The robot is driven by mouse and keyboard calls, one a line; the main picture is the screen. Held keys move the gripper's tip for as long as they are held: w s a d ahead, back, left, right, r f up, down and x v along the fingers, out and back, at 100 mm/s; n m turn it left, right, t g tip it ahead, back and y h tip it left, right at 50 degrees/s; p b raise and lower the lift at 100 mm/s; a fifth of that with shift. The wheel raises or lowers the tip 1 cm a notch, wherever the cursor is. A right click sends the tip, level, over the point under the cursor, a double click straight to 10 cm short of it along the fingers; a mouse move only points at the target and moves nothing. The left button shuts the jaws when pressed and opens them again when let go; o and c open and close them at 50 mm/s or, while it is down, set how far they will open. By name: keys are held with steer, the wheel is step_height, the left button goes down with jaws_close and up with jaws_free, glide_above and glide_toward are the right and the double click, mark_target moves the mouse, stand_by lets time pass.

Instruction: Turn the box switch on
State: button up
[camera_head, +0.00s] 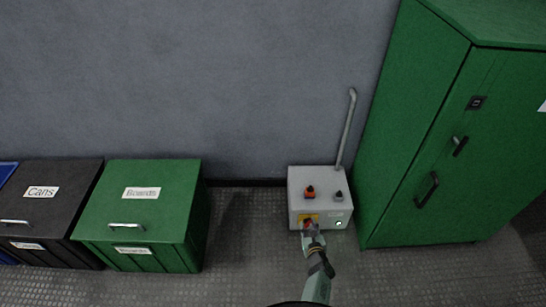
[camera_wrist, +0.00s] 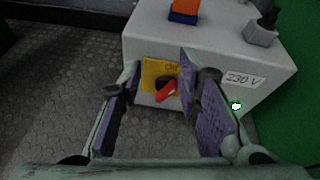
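The grey switch box (camera_head: 318,180) stands on the floor between the wall and the green cabinet. In the wrist view, the box (camera_wrist: 200,50) fills the upper right. Its front carries a red rotary switch handle (camera_wrist: 166,92) on a yellow plate (camera_wrist: 153,74). The handle lies tilted, its right end higher. My gripper (camera_wrist: 160,97) is open, with one finger on each side of the red handle; I cannot tell if either finger touches it. In the head view, my gripper (camera_head: 312,232) is at the box's front and covers part of the switch.
A green lamp (camera_head: 338,223) glows beside a "230 V" label (camera_wrist: 243,79). The box top has an orange part (camera_head: 309,192) and a grey part (camera_head: 338,195). A pipe (camera_head: 346,130) rises behind. A green cabinet (camera_head: 440,130) is right; green (camera_head: 150,200) and black (camera_head: 45,205) bins are left.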

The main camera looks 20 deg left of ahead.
steer(key=w+a+r+n+y, duration=0.1)
steer(key=w+a+r+n, duration=0.3)
steer(key=a+r, duration=0.2)
steer(key=w+a+r+n+y+p, duration=0.1)
steer(key=w+a+r+n, duration=0.3)
steer(key=r, duration=0.6)
steer(key=w+a+r+n+y, duration=0.3)
steer(key=w+a+r+n, duration=0.1)
steer(key=a+r, duration=0.4)
steer(key=shift+a+r+n+t, duration=0.15)
steer(key=shift+r+n+t, duration=0.15)
steer(key=shift+w, duration=0.1)
